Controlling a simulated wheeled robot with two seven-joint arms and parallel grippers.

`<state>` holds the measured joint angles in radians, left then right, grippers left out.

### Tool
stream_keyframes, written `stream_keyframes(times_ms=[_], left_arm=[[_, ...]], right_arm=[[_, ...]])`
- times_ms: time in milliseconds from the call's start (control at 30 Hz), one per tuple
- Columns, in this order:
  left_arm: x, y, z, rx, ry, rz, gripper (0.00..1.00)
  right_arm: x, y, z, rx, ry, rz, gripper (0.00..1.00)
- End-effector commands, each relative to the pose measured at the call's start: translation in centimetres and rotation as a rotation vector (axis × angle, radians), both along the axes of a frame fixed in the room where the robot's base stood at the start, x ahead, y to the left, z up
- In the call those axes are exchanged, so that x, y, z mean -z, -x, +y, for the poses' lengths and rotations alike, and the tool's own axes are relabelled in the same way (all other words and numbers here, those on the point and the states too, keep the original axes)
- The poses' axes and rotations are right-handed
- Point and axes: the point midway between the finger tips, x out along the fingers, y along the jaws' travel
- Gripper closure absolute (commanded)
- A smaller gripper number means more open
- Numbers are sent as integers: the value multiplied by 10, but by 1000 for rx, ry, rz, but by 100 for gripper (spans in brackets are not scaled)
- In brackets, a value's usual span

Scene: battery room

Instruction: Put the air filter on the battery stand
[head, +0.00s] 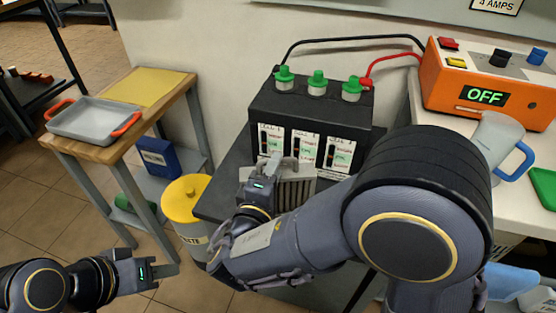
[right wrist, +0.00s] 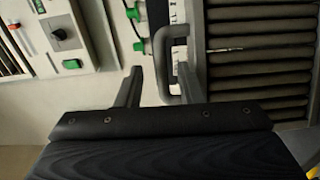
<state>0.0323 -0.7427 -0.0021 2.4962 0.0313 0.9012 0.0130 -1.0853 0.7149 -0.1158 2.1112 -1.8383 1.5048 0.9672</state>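The air filter (head: 296,190) is a grey ribbed block in front of the black battery, over the dark grey battery stand (head: 223,193). My right arm hides its lower part, so I cannot tell how it meets the stand top. In the right wrist view its dark ribs (right wrist: 260,70) fill the right side, and its grey loop handle (right wrist: 166,50) stands at the fingers. My right gripper (right wrist: 158,88) is open, with its fingers either side of the handle bar and a gap on the left. My left gripper (head: 150,262) is open and empty at the lower left.
The black battery (head: 315,115) with green caps stands at the back of the stand. An orange charger (head: 480,85) reading OFF and a jug (head: 495,140) are on the right counter. A yellow waste bin (head: 185,205) and a wooden bench with a grey tray (head: 92,122) stand left.

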Motion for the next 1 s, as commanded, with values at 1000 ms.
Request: stream_keyframes(times_ms=[1000], left_arm=[[-2, 0, 0, 0, 0, 0, 64]], right_arm=[[-1, 84, 27, 0, 0, 0, 66]])
